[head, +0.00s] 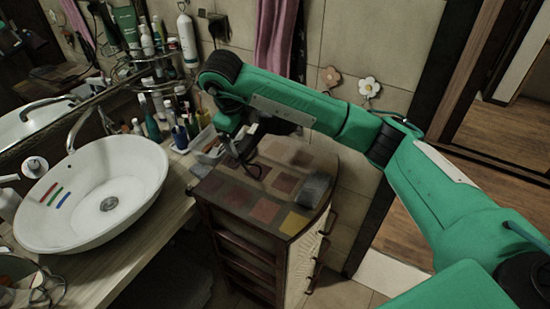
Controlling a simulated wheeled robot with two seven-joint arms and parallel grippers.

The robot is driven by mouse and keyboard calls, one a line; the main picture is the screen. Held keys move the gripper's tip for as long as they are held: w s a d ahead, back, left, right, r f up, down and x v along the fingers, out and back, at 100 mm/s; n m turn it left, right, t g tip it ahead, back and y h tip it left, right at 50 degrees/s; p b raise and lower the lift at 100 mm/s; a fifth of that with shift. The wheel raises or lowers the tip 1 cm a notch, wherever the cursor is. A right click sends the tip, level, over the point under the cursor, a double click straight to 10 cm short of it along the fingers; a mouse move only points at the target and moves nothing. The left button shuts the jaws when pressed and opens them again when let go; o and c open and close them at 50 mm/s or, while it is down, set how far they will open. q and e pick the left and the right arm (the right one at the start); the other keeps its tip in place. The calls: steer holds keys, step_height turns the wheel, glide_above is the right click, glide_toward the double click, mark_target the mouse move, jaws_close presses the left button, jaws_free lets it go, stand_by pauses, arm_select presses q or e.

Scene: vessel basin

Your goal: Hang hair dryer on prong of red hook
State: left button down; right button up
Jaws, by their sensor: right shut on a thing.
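My right arm reaches in from the right, and its gripper (254,160) is over the top of the wooden cabinet. The gripper is shut on a dark thing (278,126), which seems to be the hair dryer; its shape is mostly lost against the dark fingers and wrist. On the tiled wall behind are two flower-shaped hooks, a pinkish-red one (330,77) and a white one (368,87). Both are behind and to the right of the gripper, and apart from it. My left gripper is not in view.
The wooden cabinet (236,222) has a patchwork top with a grey folded thing (313,188) on it. A white basin (97,192) stands on the counter at left. Several bottles (180,138) and a small tray crowd the back. Pink towels hang behind my arm.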

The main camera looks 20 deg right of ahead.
step_height(320, 180, down, 19)
steer(key=p, duration=0.8)
steer(key=shift+f, duration=0.35)
steer(key=shift+f, duration=0.15)
steer(key=o, duration=1)
